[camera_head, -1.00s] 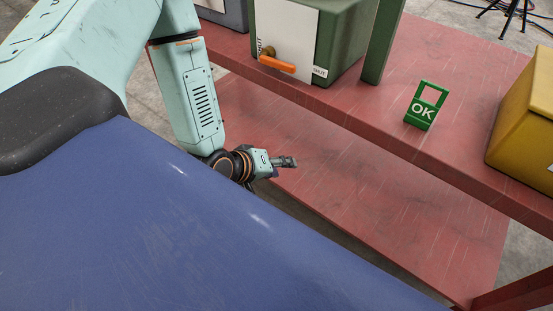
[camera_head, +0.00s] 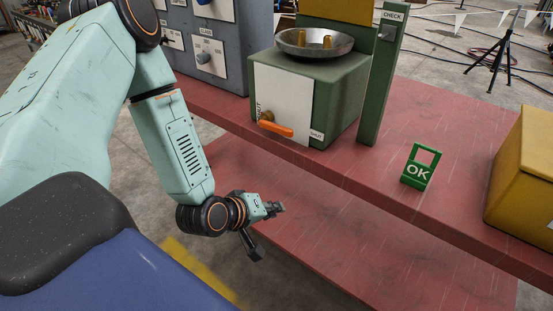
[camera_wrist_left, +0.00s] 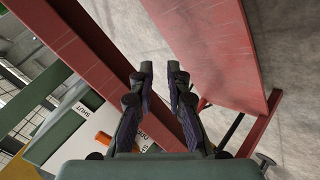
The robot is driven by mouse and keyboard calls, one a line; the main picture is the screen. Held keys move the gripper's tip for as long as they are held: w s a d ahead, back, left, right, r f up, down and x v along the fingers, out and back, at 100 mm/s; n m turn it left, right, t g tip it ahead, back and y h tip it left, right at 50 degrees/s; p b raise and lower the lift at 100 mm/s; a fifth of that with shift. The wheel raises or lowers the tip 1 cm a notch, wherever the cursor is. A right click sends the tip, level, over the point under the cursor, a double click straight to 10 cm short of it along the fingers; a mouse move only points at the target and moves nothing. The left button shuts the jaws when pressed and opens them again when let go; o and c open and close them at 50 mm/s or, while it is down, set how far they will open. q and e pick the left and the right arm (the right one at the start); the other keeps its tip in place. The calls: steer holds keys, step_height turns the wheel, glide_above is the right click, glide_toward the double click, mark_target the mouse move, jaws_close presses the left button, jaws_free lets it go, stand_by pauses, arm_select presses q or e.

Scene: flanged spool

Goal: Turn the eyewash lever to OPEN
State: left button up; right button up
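The eyewash station is a green box (camera_head: 345,92) with a white front plate (camera_head: 283,92) and a steel bowl (camera_head: 315,43) on top. Its orange lever (camera_head: 277,129) points right and slightly down from a brass pivot at the plate's lower left. A small label by the lever's end seems to read SHUT; another, beside the pivot, is unclear. The lever also shows at the lower left of the left wrist view (camera_wrist_left: 103,144). My left gripper (camera_head: 268,230) is open and empty, below and in front of the lever, apart from it. Its spread fingers show in the wrist view (camera_wrist_left: 160,72). My right gripper is out of view.
The station stands on a red bench (camera_head: 375,158) with a lower red shelf (camera_head: 350,230). A green post marked CHECK (camera_head: 380,85) stands at its right. A green OK sign (camera_head: 419,168) and a yellow box (camera_head: 525,170) are farther right. A grey panel (camera_head: 213,50) stands left.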

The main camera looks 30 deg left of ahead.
arm_select(q)
steer(key=w+a+r+n, duration=0.1)
steer(key=a+r, duration=0.1)
steer(key=a+r+n+t+y, duration=0.1)
steer(key=a+n, duration=0.1)
steer(key=w+a+r+n+t, duration=0.1)
steer(key=a+r, duration=0.1)
steer(key=shift+w+r+n+p, duration=0.35)
steer(key=shift+n, duration=0.05)
jaws_close()
steer(key=w+a+r+n+t+y, duration=0.15)
steer(key=a+r+n, duration=0.25)
steer(key=n, duration=0.4)
steer(key=n+h+b, duration=0.2)
steer(key=n+b, duration=1)
steer(key=n, duration=0.1)
glide_toward(286, 152)
steer(key=f+x, duration=0.1)
steer(key=x, duration=0.3)
steer(key=w+t+b, duration=0.1)
steer(key=w+b, duration=0.1)
steer(key=shift+d+f+b, duration=0.1)
steer(key=shift+b, duration=0.2)
steer(key=r+p, duration=0.1)
steer(key=r, duration=0.1)
steer(key=r+p, duration=0.1)
steer(key=r, duration=0.1)
steer(key=shift+a+r+p, duration=0.15)
steer(key=shift+a+p, duration=0.05)
steer(key=shift+p, duration=0.2)
